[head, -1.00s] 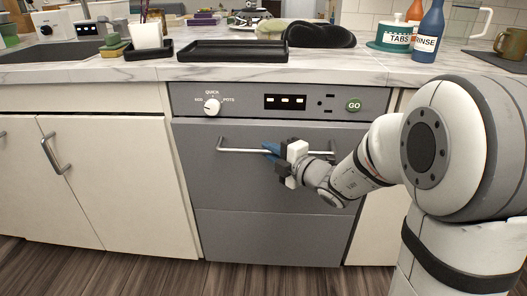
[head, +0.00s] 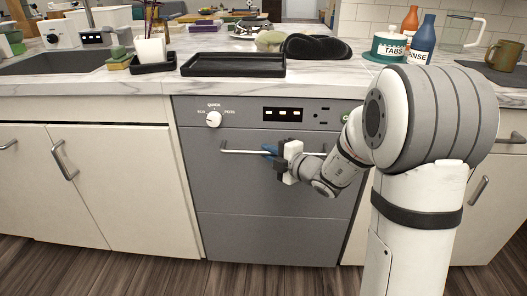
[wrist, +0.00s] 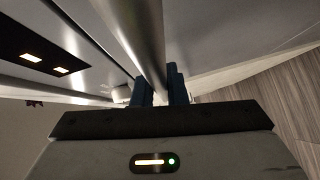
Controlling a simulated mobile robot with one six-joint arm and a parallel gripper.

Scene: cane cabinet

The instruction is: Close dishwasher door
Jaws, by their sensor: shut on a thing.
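The grey dishwasher door (head: 250,235) stands upright under the counter and looks flush with the control panel (head: 255,112) above it. A silver bar handle (head: 240,152) runs across the upper part of the door. My gripper (head: 272,150) is at the middle of this handle, with its blue fingers on the bar. In the wrist view the handle (wrist: 140,40) runs down between the two blue fingertips (wrist: 160,88), and my gripper is shut on it.
White cabinets (head: 95,190) flank the dishwasher. On the counter above are a black tray (head: 232,75), a tabs tub (head: 388,47) and a blue rinse bottle (head: 421,45). The wooden floor (head: 120,270) in front is clear.

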